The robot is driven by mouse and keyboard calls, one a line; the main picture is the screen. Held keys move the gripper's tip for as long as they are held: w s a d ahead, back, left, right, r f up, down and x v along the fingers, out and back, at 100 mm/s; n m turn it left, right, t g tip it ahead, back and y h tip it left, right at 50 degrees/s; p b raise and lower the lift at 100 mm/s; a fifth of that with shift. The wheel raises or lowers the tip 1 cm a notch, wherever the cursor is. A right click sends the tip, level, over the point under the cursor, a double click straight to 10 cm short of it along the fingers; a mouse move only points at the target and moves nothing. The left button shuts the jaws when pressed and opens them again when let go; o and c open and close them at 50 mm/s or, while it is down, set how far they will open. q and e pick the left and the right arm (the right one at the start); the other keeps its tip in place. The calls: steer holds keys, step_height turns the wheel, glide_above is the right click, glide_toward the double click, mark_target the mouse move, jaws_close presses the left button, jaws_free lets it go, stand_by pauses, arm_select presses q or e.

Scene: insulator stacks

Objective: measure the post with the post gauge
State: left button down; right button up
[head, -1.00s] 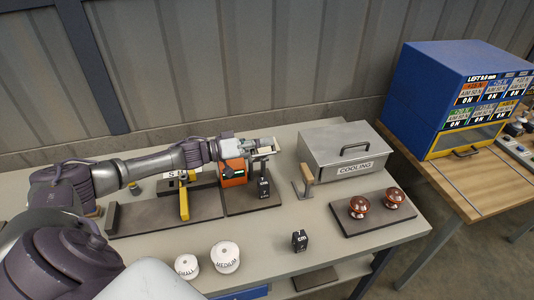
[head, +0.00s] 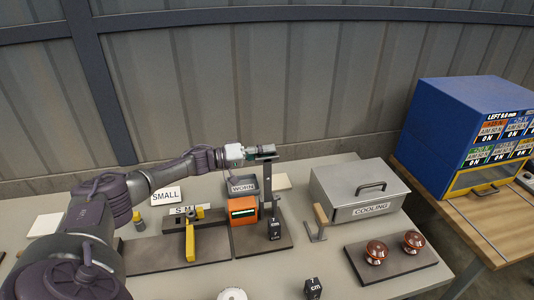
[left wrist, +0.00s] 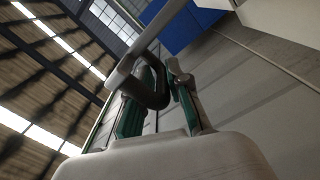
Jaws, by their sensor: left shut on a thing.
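The post gauge stands on a dark base plate, with an orange readout box (head: 243,210) and a tall grey upright (head: 267,185) beside it. A small black block marked cm (head: 274,230) sits on the plate at the foot of the upright. My left gripper (head: 258,151) is at the top of the upright, well above the orange box. It is shut on a grey gauge part there. In the left wrist view, a dark curved handle (left wrist: 152,92) shows between the green-padded fingers, beside a pale bar. I cannot tell which block is the post. My right gripper is not in view.
A COOLING box (head: 358,190) and a tray (head: 395,272) with two red-brown insulators (head: 376,252) stand on the right. A yellow-barred fixture (head: 190,240) is left of the gauge, a WORN bin (head: 240,186) behind. Another black cm block (head: 312,289) is in front.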

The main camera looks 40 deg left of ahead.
arm_select(q)
steer(key=shift+a+f, duration=0.2)
steer(key=shift+f, duration=0.25)
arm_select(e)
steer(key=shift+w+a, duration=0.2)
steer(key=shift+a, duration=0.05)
arm_select(q)
steer(key=shift+f+g, duration=0.2)
steer(key=shift+g, duration=0.1)
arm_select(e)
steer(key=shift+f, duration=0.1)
arm_select(q)
steer(key=c, duration=1.3)
jaws_free()
steer(key=shift+o, duration=0.5)
steer(key=shift+w, duration=0.15)
steer(key=shift+r, duration=0.15)
